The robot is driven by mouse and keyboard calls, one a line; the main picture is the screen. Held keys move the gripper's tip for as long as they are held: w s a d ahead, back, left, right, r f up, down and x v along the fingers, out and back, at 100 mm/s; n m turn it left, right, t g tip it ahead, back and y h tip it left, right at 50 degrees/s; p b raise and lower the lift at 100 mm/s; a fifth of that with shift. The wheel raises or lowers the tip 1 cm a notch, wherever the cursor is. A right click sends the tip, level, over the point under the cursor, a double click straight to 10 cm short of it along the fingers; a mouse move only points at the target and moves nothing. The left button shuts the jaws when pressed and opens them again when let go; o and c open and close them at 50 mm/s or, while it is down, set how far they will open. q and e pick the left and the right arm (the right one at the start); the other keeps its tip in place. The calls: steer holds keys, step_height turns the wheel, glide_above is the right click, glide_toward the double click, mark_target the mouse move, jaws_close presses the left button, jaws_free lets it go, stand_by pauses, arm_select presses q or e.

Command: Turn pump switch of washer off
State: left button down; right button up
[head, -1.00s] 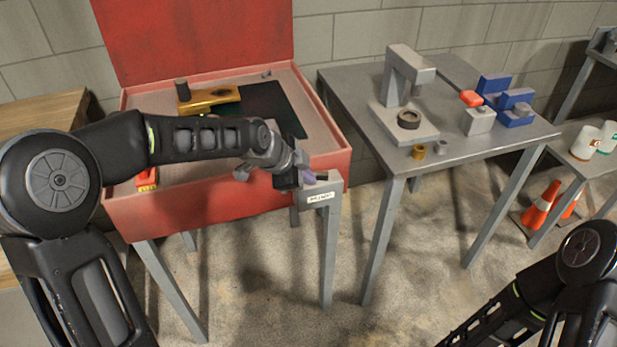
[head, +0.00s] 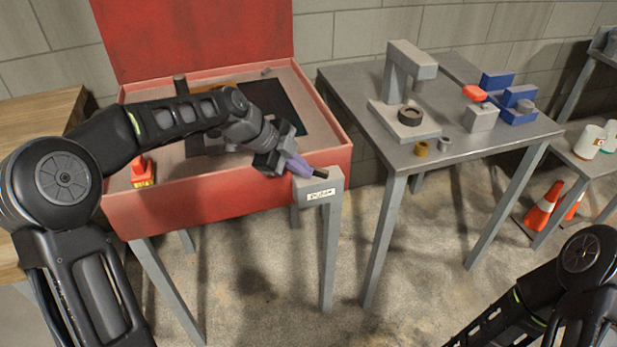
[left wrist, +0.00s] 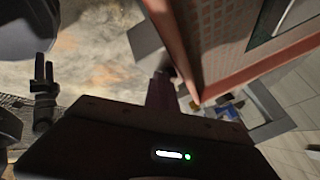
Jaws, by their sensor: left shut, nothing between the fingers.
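The washer (head: 215,212) is an open red tub on legs with a raised red lid. At its front right corner is a grey box (head: 322,184) with a white label, and a small dark switch lever (head: 320,173) shows at its top. The box also shows in the left wrist view (left wrist: 146,42). My left gripper (head: 300,166), with purple fingers, is shut and empty just left of the lever, over the tub's front rim. In the left wrist view its fingers (left wrist: 161,92) point at a small dark part; contact cannot be told. My right gripper is out of view.
A red item with a yellow base (head: 143,172) stands at the tub's front left. A grey table (head: 455,150) with a press (head: 408,90) and blue parts (head: 512,100) is to the right. Orange cones (head: 543,205) stand beyond it. The floor between is clear.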

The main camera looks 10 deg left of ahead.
arm_select(q)
steer(key=shift+w+a+f+m, duration=0.1)
steer(key=shift+w+f+m, duration=0.1)
steer(key=shift+m, duration=0.2)
steer(key=shift+w+a+r+b, duration=0.1)
steer(key=shift+r+b, duration=0.05)
steer(key=shift+b, duration=0.3)
steer(key=shift+d+b, duration=0.3)
steer(key=shift+b, duration=0.1)
steer(key=shift+s+d, duration=0.25)
steer(key=shift+d, duration=0.2)
